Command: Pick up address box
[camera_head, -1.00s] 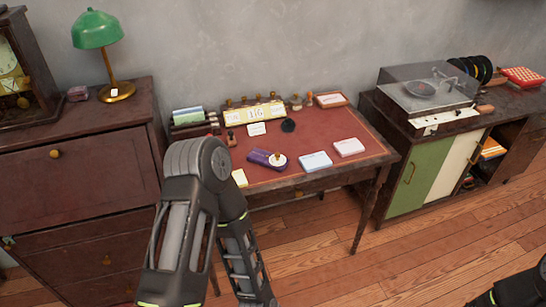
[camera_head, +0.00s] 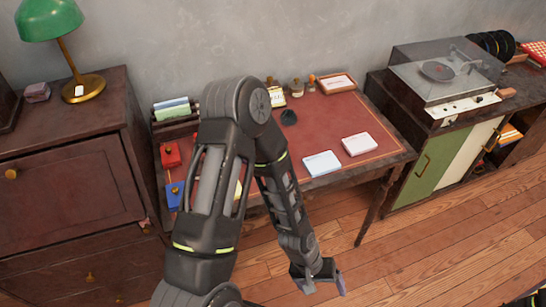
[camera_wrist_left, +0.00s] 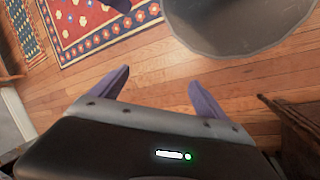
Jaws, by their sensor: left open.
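Two flat card-like boxes lie on the red top of the desk (camera_head: 318,135): a white and pale blue one (camera_head: 322,164) and a white and pinkish one (camera_head: 359,144). I cannot tell which thing is the address box. My left arm crosses in front of the desk and hides its left middle part. My left gripper (camera_head: 325,284) hangs low over the floor in front of the desk, below and apart from both boxes. In the left wrist view its two fingers (camera_wrist_left: 157,80) are spread with only wooden floor between them. My right gripper is not seen.
A red item (camera_head: 171,155) and a blue item (camera_head: 175,194) sit at the desk's left. A dark dresser with a green lamp (camera_head: 50,20) stands left, a record player cabinet (camera_head: 425,165) right. The left wrist view shows a patterned rug (camera_wrist_left: 95,25) and a large grey rounded shape.

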